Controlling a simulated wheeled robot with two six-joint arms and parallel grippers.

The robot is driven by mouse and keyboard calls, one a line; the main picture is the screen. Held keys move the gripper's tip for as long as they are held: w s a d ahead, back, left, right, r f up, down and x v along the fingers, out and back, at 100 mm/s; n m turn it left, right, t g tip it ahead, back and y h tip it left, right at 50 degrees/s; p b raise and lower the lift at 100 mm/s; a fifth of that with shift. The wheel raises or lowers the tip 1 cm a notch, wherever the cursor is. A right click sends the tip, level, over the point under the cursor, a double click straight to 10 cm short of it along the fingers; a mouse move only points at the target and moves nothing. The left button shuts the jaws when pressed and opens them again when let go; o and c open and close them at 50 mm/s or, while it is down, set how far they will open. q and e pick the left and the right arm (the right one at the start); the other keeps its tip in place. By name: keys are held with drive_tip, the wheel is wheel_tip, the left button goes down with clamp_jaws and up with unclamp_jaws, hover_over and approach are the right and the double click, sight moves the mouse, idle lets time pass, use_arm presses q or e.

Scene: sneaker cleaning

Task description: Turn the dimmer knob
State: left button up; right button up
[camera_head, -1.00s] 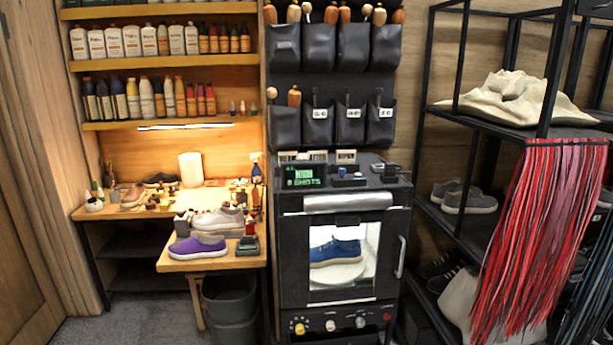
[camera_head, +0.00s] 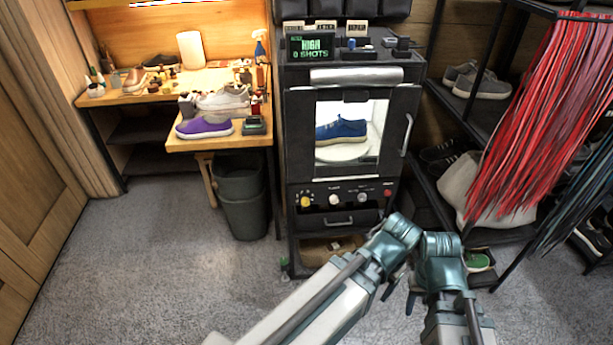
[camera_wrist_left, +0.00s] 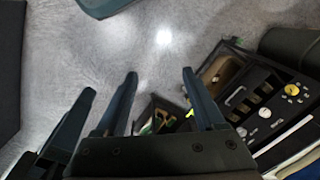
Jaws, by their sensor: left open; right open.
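The dark machine (camera_head: 297,160) has a row of knobs on its lower front panel: a yellow one (camera_head: 306,201), a white one (camera_head: 335,199) and a grey one (camera_head: 362,197). Their labels are too small for me to tell which is the dimmer. In the left wrist view the yellow knob (camera_wrist_left: 292,89) and a white knob (camera_wrist_left: 265,112) show at the right. My left gripper (camera_wrist_left: 160,74) is open and empty, apart from the knobs. My right gripper (camera_head: 410,302) is open, low in front of the machine; the arm links partly hide it.
A red button (camera_head: 387,193) sits right of the knobs, and a drawer handle (camera_head: 338,223) below. A bin (camera_head: 243,210) stands left of the machine. A shelf rack with hanging red laces (camera_head: 520,120) is at the right. The floor (camera_head: 150,270) at the left front is clear.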

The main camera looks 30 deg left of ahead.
use_arm(q)
drive_tip(key=w+a+f+t+h+b, duration=0.2)
drive_tip(key=w+f+t+b, duration=0.4)
drive_tip(key=w+f+b, duration=0.6)
drive_tip(key=w+a+f+t+h+b, duration=0.2)
drive_tip(key=w+f+t+b, duration=0.55)
drive_tip(key=b, duration=0.85)
drive_tip(key=n+t+y+b, duration=0.7)
drive_tip(key=y+b, duration=0.7)
drive_tip(key=b, duration=1.1)
approach(305, 205)
drive_tip(key=shift+n+g, duration=0.65)
drive_tip(key=shift+n, duration=0.05)
drive_tip(key=p+x, duration=0.1)
drive_tip(key=x, duration=0.2)
drive_tip(key=p+x, duration=0.2)
drive_tip(key=x, duration=0.1)
drive_tip(key=r+p+x, duration=0.1)
drive_tip(key=p+x, duration=0.1)
drive_tip(key=x, duration=0.1)
drive_tip(key=shift+d+r, duration=0.15)
drive_tip(key=shift+d, duration=0.1)
